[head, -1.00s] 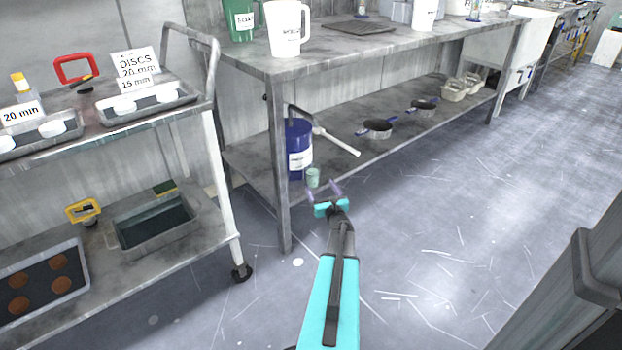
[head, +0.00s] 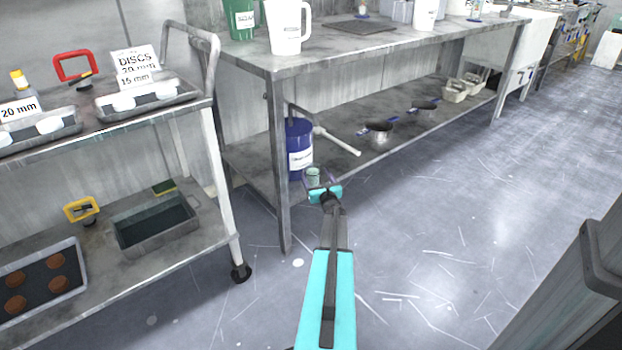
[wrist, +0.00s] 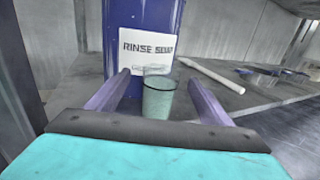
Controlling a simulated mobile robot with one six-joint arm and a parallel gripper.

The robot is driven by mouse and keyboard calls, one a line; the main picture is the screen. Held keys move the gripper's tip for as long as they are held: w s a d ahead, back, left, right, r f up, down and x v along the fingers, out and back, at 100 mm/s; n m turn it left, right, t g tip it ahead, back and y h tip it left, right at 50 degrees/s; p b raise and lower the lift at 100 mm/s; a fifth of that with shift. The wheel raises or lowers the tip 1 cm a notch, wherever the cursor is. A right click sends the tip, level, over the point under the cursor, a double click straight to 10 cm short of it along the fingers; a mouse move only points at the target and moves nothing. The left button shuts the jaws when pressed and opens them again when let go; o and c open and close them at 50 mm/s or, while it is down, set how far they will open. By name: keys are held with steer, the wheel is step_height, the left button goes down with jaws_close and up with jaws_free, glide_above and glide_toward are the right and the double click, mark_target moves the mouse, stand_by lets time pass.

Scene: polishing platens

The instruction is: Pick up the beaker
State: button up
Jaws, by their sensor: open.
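The beaker (wrist: 158,99) is a small greenish, see-through cup standing upright on the lower shelf, in front of a blue drum. It also shows in the head view (head: 313,175), close to the front edge of the shelf. My gripper (wrist: 158,92) is open, with one purple finger to the left and one to the right of the beaker in the wrist view. In the head view my gripper (head: 320,180) is at the shelf edge, right at the beaker. I cannot tell how far the fingers reach along its sides. The beaker's base is partly hidden behind the gripper body.
The blue drum (wrist: 145,25) labelled "RINSE" stands just behind the beaker. A pale spout (head: 338,142) sticks out to its right. A table leg (head: 281,165) is close on the left. Pans (head: 381,131) stand farther right. The tabletop (head: 340,52) overhangs the shelf.

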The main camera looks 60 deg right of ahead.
mark_target(310, 164)
steer(key=shift+b+x, duration=0.85)
steer(key=shift+x, duration=1.75)
steer(key=c, duration=1.4)
steer(key=shift+r, duration=0.15)
steer(key=shift+c, duration=0.2)
